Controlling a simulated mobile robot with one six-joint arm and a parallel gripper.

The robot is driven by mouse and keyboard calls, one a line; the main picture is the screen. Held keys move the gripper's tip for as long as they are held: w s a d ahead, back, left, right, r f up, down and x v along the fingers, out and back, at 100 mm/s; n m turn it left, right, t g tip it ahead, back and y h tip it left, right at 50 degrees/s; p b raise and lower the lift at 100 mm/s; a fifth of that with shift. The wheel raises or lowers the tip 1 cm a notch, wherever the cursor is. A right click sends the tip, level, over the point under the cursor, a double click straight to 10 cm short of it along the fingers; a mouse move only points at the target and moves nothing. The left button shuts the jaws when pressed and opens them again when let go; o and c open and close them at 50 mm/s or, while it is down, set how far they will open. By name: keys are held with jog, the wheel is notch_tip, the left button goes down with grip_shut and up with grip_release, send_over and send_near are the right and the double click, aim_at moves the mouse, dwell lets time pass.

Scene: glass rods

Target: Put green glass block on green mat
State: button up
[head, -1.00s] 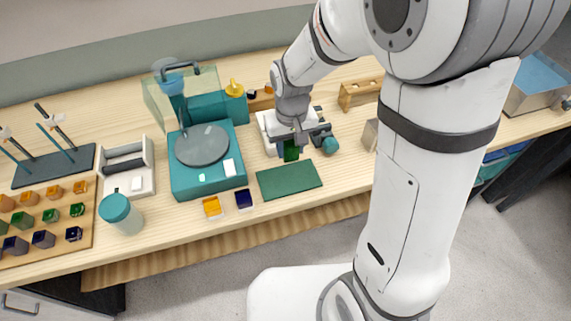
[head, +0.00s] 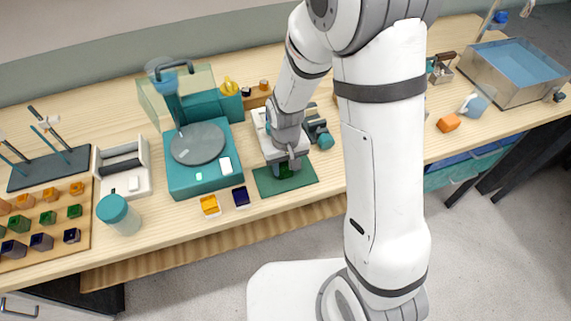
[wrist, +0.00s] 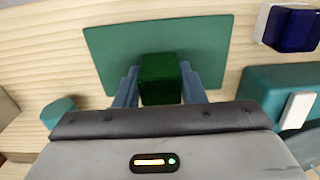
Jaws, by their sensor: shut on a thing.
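The green glass block (wrist: 160,80) is between the two fingers of my gripper (wrist: 160,88) in the wrist view, and the gripper is shut on it. The green mat (wrist: 112,40) lies flat on the wooden table behind the block in that view. In the head view my gripper (head: 287,163) is over the green mat (head: 302,183), with the block (head: 285,172) small and dark below it. I cannot tell whether the block touches the mat.
A teal machine (head: 205,180) with a round grey plate stands left of the mat. An orange block (head: 210,205) and a dark blue block (head: 241,197) sit at the front. A jar (head: 118,214) and a wooden rack (head: 70,245) are further left.

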aim_at(285, 163)
jog(key=o, duration=1)
jog(key=shift+f, duration=0.1)
jog(key=shift+c, duration=0.2)
notch_tip(285, 163, up, 12)
jog(key=s+d+r+m+t, duration=0.3)
jog(key=s+d+r, duration=0.7)
jog(key=s+d, duration=0.2)
jog(key=shift+s+d+r, duration=0.25)
jog(key=shift+r, duration=0.1)
